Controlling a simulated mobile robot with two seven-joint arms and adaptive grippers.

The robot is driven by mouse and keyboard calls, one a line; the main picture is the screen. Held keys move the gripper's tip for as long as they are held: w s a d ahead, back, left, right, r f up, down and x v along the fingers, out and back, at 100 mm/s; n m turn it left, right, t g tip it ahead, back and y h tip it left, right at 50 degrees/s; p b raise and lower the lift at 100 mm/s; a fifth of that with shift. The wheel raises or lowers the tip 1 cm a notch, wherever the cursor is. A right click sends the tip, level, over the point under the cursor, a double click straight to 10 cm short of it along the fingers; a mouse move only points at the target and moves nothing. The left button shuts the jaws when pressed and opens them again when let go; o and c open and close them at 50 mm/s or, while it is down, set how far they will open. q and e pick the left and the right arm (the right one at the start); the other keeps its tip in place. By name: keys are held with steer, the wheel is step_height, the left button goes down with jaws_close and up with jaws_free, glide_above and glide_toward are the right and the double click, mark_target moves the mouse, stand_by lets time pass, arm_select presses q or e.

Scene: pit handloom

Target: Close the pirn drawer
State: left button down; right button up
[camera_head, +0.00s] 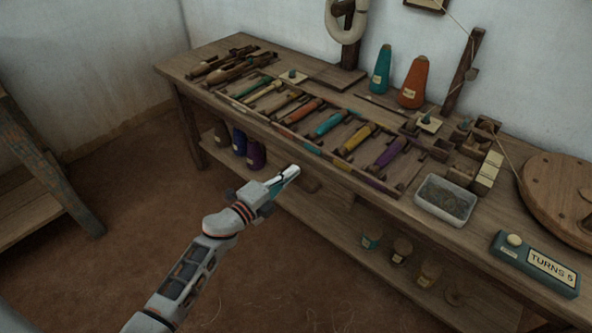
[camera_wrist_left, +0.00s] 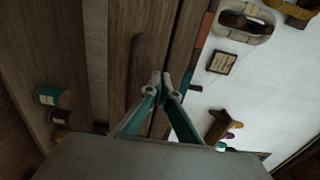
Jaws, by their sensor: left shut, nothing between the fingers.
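The pirn drawer (camera_head: 337,193) is under the front edge of the workbench, partly hidden behind my left gripper in the head view. Its wooden front seems to stand out a little from the bench, but how far is hard to tell. My left gripper (camera_head: 292,172) is shut and empty, its fingertips in front of the bench edge close to the drawer. In the left wrist view, the shut fingertips (camera_wrist_left: 160,80) are beside a dark wooden front with a curved handle-like part (camera_wrist_left: 135,65). I cannot tell whether they touch it. My right gripper is out of view.
The workbench (camera_head: 410,210) carries a rack of coloured pirns, thread cones (camera_head: 413,82), a clear tray (camera_head: 445,199) and a turns counter (camera_head: 535,265). Spools stand on the lower shelf (camera_head: 330,222). The floor in front of the bench is clear.

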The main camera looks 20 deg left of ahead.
arm_select(q)
steer(key=shift+w+d+f, duration=0.1)
steer(key=shift+w+d, duration=0.15)
steer(key=shift+w, duration=0.65)
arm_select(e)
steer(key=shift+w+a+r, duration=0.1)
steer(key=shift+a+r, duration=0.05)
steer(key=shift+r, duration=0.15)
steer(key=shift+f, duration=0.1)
